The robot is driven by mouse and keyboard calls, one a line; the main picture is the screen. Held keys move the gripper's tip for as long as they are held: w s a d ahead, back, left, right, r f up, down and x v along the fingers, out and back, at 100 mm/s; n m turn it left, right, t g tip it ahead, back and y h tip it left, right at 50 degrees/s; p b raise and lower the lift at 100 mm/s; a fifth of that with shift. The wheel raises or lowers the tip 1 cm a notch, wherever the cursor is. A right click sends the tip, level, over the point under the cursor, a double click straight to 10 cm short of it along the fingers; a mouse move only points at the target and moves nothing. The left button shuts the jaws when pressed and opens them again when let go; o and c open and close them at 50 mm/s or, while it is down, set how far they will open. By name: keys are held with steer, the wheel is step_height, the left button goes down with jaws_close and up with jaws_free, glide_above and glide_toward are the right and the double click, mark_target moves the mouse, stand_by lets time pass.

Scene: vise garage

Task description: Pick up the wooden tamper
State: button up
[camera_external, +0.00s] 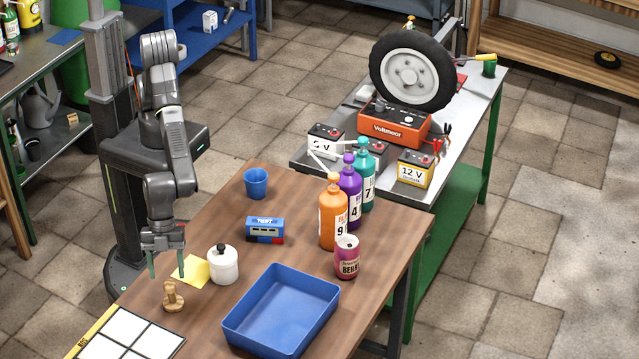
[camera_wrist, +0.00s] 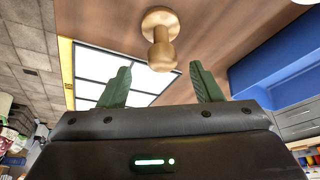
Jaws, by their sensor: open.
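The wooden tamper (camera_external: 173,296) stands on the brown wooden table near its left front part, beside the white-squared board. In the wrist view the tamper (camera_wrist: 161,42) shows above the gap between my fingers, with its knob end toward them. My gripper (camera_external: 167,264) has green fingers and hangs above the table's left edge, up and slightly left of the tamper in the outside view. In the wrist view my gripper (camera_wrist: 160,84) is open, with nothing between the fingers. The tamper is apart from both fingers.
A white bottle with a black cap (camera_external: 223,266) and a yellow note (camera_external: 196,271) are close to the tamper. A blue tray (camera_external: 281,310) lies to its right. The white-squared board (camera_external: 128,335) is at the front left. A blue cup (camera_external: 256,183) and several pump bottles stand farther back.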

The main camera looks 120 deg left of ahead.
mark_target(169, 282)
steer(key=shift+p+x, duration=0.7)
steer(key=shift+x, duration=1.65)
steer(key=shift+w+a, duration=0.1)
steer(key=c, duration=1.1)
